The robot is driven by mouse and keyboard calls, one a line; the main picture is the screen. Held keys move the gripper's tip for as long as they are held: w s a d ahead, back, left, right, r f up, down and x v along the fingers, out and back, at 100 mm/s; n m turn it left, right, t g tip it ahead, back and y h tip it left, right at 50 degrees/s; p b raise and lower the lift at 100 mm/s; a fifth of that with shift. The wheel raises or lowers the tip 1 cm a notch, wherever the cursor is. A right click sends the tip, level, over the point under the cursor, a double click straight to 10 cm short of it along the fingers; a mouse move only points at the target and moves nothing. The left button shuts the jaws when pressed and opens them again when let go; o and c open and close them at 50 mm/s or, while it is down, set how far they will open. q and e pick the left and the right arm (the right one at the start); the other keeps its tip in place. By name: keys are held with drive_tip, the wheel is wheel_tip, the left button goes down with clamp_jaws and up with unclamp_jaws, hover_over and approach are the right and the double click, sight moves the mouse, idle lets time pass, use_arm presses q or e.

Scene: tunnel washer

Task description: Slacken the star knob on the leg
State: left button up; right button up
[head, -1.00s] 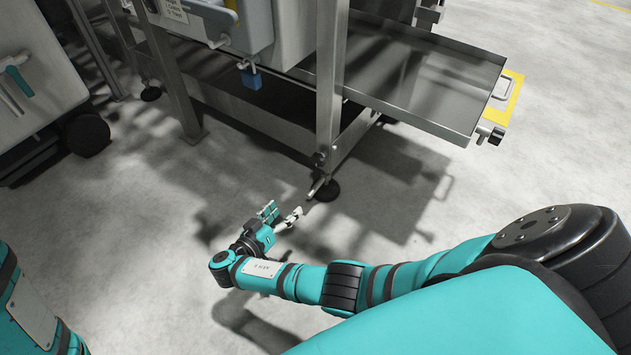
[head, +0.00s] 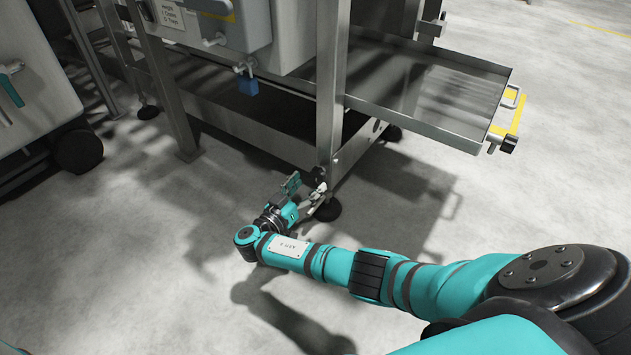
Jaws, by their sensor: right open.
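The steel leg (head: 329,95) of the machine stands upright in the middle of the head view, on a round black foot (head: 328,211). A small dark knob (head: 318,174) shows low on the leg; its star shape is too small to make out. My right gripper (head: 308,187) is open, with its fingers right by the knob and the leg's lower end. I cannot tell whether the fingers touch the knob or stand around it. The gripper hides part of the leg's bottom. My left gripper is not in view.
A steel tray (head: 430,100) with a handle (head: 511,97) juts out right of the leg. A blue padlock (head: 248,85) hangs from the grey box above. A wheeled grey cabinet (head: 35,75) stands at the left. The floor in front is clear.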

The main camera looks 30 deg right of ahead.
sight(316, 176)
drive_tip(key=shift+b+x, duration=0.5)
drive_tip(key=shift+x, duration=1.55)
drive_tip(key=shift+c, duration=0.4)
drive_tip(key=c, duration=1.1)
